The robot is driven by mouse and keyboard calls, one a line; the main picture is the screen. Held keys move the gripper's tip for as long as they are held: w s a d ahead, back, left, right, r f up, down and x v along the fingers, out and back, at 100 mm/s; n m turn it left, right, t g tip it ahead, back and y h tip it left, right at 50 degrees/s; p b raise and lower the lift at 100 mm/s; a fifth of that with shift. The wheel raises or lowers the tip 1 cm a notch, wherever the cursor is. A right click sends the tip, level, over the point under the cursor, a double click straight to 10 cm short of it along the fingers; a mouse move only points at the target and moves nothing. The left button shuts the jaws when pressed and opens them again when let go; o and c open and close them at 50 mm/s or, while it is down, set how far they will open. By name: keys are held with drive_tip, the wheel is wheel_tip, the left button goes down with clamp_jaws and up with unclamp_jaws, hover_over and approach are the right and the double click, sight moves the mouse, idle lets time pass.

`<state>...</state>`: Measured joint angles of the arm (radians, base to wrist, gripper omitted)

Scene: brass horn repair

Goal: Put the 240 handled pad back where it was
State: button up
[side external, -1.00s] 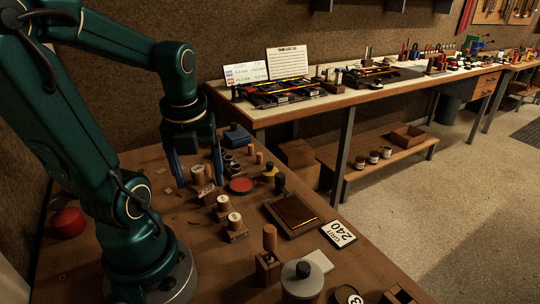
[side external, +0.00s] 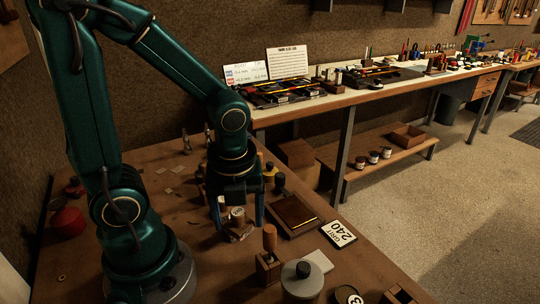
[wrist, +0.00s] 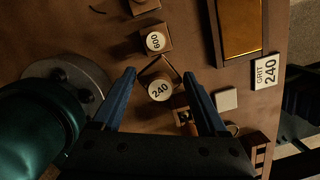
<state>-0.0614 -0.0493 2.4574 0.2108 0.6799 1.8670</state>
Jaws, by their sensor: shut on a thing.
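The 240 handled pad (side external: 237,213) has a round knob with a white top marked 240 and a square wooden base. It stands on the bench between the fingers of my gripper (side external: 240,222). In the wrist view the pad (wrist: 159,88) lies between the two blue fingertips of my gripper (wrist: 160,77), which are shut on it. Its base sits turned at an angle to the bench. The GRIT 240 card (side external: 339,233) lies to the right, and it also shows in the wrist view (wrist: 266,71). Any gap under the pad is hard to tell.
A 600 pad (wrist: 155,42) stands close by. A dark-rimmed tray (wrist: 213,38) with a brown inside lies beside the card. A wooden-handled tool in a block (side external: 268,262), a lidded jar (side external: 302,285) and a pale square (side external: 320,260) stand nearer the camera.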

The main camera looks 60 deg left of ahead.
sight(248, 234)
drive_tip(key=shift+w+d+f, duration=0.2)
drive_tip(key=shift+d+f, duration=0.1)
drive_tip(key=shift+d, duration=0.15)
drive_tip(key=shift+w+d+f, duration=0.2)
drive_tip(key=shift+d+f, duration=0.1)
drive_tip(key=shift+d, duration=0.15)
drive_tip(key=shift+f, duration=2)
drive_tip(key=shift+f, duration=0.1)
drive_tip(key=o, duration=1.2)
